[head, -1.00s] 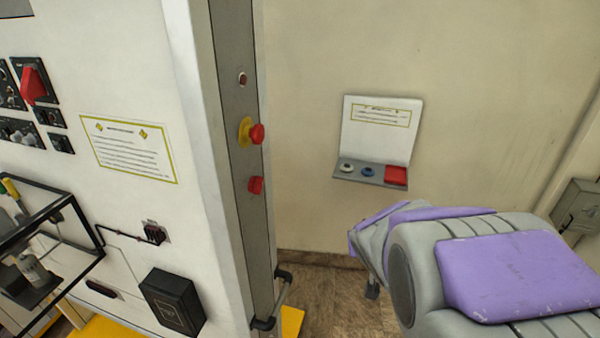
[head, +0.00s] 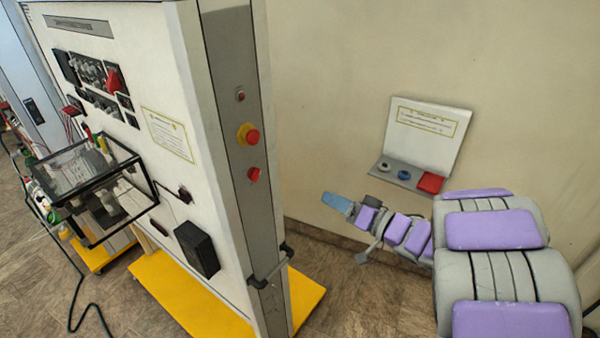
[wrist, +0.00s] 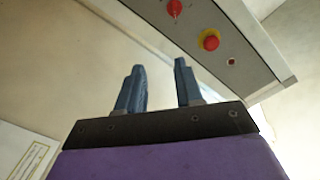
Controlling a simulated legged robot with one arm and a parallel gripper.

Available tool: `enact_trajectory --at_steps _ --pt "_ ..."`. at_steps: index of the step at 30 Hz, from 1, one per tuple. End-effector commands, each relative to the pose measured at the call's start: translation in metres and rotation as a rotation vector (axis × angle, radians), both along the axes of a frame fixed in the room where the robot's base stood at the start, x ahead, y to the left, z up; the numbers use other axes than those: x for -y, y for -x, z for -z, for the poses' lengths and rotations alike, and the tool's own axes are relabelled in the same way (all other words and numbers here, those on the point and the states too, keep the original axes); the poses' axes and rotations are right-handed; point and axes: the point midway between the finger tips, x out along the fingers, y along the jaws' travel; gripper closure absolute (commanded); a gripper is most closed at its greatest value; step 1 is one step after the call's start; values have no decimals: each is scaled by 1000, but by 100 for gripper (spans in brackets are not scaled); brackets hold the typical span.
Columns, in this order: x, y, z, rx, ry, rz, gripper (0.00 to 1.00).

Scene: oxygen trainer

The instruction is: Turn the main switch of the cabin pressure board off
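The tall white board (head: 185,50) stands at the left in the head view. Its grey side strip (head: 235,120) carries a small dark red button (head: 240,96), a red mushroom button on a yellow base (head: 252,136) and, lowest, a red rotary switch (head: 254,175). The wrist view shows this switch (wrist: 174,8), the mushroom button (wrist: 210,40) and the small button (wrist: 231,62) beyond the fingers. My gripper (head: 336,203) is right of the strip, lower than the switch and apart from it. Its blue fingers (wrist: 158,68) are spread and empty. The switch's exact setting is unclear.
A wall panel (head: 430,130) with a grey, a blue and a red control is above my arm. A dark handle (head: 270,268) juts from the board's lower edge. A yellow base (head: 180,295) is on the floor. A black-framed clear box (head: 150,185) projects from the board's front.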

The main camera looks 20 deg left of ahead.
Motion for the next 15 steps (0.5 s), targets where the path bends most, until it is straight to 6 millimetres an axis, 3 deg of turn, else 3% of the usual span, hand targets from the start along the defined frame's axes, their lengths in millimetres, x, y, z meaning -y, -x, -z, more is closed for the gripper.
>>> enact_trajectory --at_steps 6,15 --pt "-40 14 -2 -37 -48 -74 64" --pt "-52 -3 -6 -34 -68 -74 64"
